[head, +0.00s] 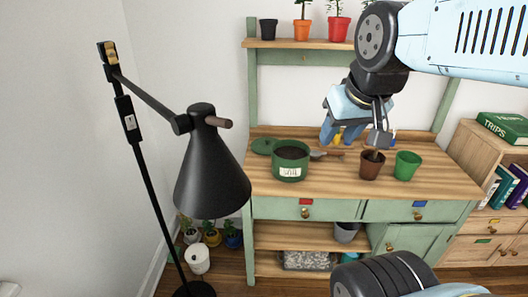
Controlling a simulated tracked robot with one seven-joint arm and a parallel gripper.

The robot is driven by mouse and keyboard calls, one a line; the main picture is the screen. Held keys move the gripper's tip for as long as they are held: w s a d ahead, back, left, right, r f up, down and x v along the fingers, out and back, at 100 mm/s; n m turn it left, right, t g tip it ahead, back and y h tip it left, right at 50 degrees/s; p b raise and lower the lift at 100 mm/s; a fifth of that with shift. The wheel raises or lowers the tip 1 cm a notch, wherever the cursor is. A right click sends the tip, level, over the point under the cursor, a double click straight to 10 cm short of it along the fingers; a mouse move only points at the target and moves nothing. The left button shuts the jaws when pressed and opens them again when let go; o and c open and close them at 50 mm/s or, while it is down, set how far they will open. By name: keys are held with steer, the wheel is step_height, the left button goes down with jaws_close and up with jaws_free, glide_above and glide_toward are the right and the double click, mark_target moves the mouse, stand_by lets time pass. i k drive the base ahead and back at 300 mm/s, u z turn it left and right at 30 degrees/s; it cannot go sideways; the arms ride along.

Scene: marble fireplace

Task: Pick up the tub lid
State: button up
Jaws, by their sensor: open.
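The tub lid (263,146) looks like a flat green disc on the wooden bench top, at the left behind a green tub. The tub (291,162) is round, carries a white label, is open at the top and filled with something dark. It hides part of the lid's right side. My gripper (377,140) hangs from the arm at the right, pointing down above or behind a brown pot (371,167). It is open and well to the right of the lid. Its fingertips are small and partly unclear here.
A trowel (325,154) lies right of the tub. A green pot (407,165) stands right of the brown one. A black floor lamp (212,168) stands at the front left, near the bench's left end. A shelf (290,43) with potted plants hangs above.

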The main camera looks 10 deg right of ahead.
mark_target(262, 146)
steer(key=u, duration=0.35)
steer(key=i, duration=1.05)
steer(key=z, duration=0.45)
